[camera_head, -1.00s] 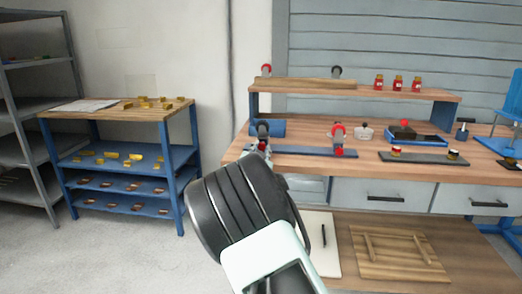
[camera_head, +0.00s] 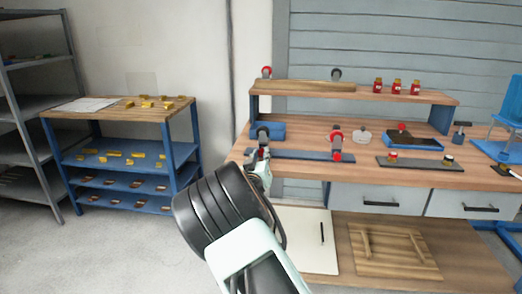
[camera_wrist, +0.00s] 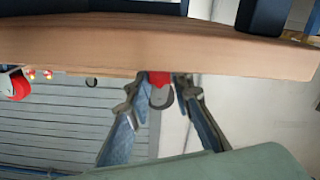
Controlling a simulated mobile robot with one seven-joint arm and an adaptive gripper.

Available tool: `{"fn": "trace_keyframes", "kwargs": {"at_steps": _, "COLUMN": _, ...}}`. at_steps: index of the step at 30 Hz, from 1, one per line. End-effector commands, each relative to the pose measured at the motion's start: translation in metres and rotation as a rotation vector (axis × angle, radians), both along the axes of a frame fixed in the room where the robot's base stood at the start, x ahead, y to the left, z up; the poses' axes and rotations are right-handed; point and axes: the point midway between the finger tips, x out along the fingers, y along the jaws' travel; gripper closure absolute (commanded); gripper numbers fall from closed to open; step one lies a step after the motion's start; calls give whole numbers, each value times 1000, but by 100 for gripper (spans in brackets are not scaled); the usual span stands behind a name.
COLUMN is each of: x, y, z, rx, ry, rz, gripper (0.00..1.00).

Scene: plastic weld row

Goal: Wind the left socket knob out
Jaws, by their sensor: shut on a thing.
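The left socket knob (camera_wrist: 160,90) shows red with a grey round face between my fingers in the wrist view. My gripper (camera_wrist: 158,104) is shut on it, one finger on each side. In the head view my gripper (camera_head: 262,158) is at the left end of the dark blue bar (camera_head: 300,154) on the bench, and it partly hides the knob there. A dark round piece (camera_head: 263,133) stands just behind. A second red knob (camera_head: 337,156) is at the bar's right end, and it seems to show at the left in the wrist view (camera_wrist: 16,85).
The wooden bench (camera_head: 400,172) carries a dark strip (camera_head: 420,163) with small jars and a blue tray (camera_head: 414,143). A raised shelf (camera_head: 430,96) holds red jars (camera_head: 397,86). A wooden panel (camera_head: 392,250) lies below. A blue-framed rack (camera_head: 180,165) stands left; floor between is clear.

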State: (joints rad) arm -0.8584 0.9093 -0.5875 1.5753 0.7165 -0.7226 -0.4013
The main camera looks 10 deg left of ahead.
Motion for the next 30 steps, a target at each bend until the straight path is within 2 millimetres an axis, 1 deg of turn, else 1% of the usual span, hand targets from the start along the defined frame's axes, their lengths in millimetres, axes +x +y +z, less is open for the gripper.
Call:
{"fn": "trace_keyframes", "kwargs": {"at_steps": 6, "x": 0, "y": 1, "z": 1, "rx": -144, "ry": 6, "rz": 1, "gripper": 100}}
{"fn": "trace_keyframes", "kwargs": {"at_steps": 12, "x": 0, "y": 0, "z": 0, "rx": -227, "ry": 9, "rz": 0, "gripper": 100}}
{"fn": "trace_keyframes", "kwargs": {"at_steps": 18, "x": 0, "y": 1, "z": -1, "rx": -264, "ry": 10, "rz": 0, "gripper": 100}}
{"fn": "trace_keyframes", "kwargs": {"at_steps": 30, "x": 0, "y": 1, "z": -1, "rx": -271, "ry": 10, "rz": 0, "gripper": 100}}
